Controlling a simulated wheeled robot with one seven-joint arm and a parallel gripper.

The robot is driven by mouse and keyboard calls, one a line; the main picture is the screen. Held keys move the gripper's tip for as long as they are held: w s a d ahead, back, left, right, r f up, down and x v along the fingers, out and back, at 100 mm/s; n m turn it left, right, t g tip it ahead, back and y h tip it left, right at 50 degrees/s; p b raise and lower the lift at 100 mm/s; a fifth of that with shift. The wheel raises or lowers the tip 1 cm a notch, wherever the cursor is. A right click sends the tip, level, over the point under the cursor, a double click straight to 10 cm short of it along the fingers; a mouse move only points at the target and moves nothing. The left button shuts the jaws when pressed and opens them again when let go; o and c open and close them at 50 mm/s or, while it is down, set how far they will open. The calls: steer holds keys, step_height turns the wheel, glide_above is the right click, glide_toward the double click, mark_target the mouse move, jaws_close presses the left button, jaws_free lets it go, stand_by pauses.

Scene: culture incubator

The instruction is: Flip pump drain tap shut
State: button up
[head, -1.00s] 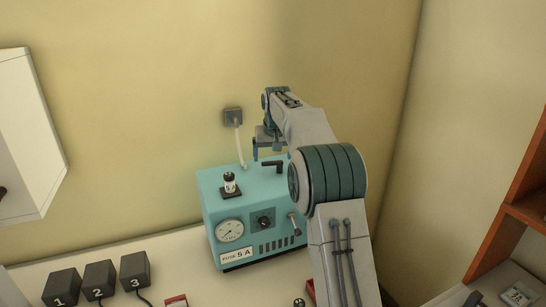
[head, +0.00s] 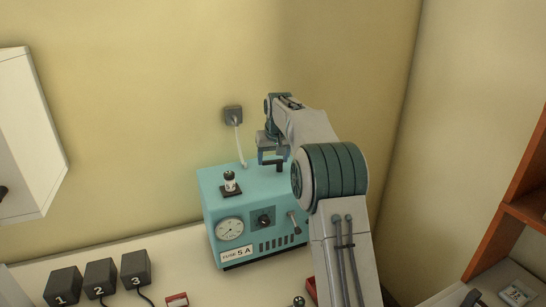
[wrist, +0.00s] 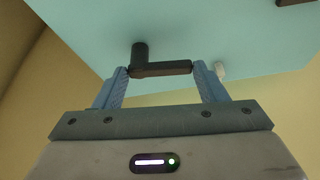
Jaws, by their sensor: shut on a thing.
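The pump is a teal box (head: 218,206) on the counter, with a gauge, a knob and a "FUSE 5 A" label on its front. A black L-shaped tap handle (head: 279,167) stands on its top, towards the back right. In the wrist view the handle (wrist: 162,69) has a round post at its left end and a flat arm reaching right. My gripper (head: 273,160) is at this handle from above. In the wrist view my gripper (wrist: 163,80) has one blue finger at each end of the handle and is shut on it.
A black-and-white fitting (head: 230,183) stands on the pump top, left of my gripper. A grey lever (head: 294,222) sticks out of the pump front. A pale cable (head: 239,145) runs from the wall socket (head: 233,115) behind. Numbered black blocks (head: 100,277) stand at front left.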

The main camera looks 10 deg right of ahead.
steer(key=shift+s+d+n+y, duration=0.15)
steer(key=shift+n+y, duration=0.35)
steer(key=shift+n, duration=0.6)
steer(key=o, duration=1)
steer(key=b+v, duration=0.1)
steer(key=v, duration=1.3)
steer(key=shift+s, duration=0.1)
